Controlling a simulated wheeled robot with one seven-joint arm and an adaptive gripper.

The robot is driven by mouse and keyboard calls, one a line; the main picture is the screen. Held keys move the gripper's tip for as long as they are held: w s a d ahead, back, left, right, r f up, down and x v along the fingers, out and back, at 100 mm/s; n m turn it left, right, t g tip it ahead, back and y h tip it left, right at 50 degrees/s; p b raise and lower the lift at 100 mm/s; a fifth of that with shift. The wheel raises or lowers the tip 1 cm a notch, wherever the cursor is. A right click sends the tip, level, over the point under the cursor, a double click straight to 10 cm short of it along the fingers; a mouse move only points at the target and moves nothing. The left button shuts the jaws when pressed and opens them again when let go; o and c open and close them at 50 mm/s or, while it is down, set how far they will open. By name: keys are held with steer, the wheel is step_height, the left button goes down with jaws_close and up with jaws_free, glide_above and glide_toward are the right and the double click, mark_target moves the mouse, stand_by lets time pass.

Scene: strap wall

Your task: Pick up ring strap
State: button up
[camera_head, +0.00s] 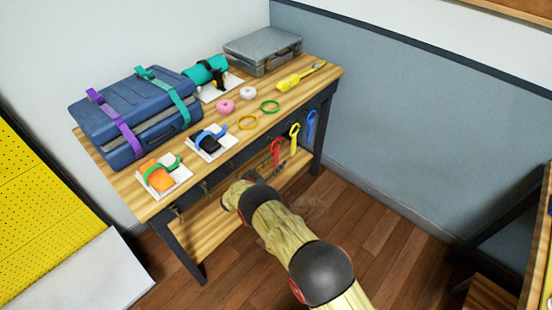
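Two thin ring-shaped straps lie flat on the wooden bench top: a green ring (270,112) and an orange-yellow ring (240,126) to its left and nearer the front. I cannot tell which one the task names. My arm reaches in from the lower right, and its far end is in front of the bench's front edge, below the rings in the picture. My gripper (254,177) is mostly hidden by my own arm; only small dark parts show. Its fingers cannot be made out. Both rings lie apart from it.
A blue suitcase (105,99) with purple and teal straps, a grey case (258,45) and a teal roll (203,72) stand at the back. Pink (225,106) and white rolls (248,92) lie near the rings. Red, yellow and blue straps (311,123) hang along the front.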

steer(key=b+x, duration=0.1)
steer(key=x, duration=0.3)
steer(key=shift+w+f+b, duration=0.15)
steer(key=shift+b, duration=0.2)
steer(key=shift+c, duration=1)
jaws_close()
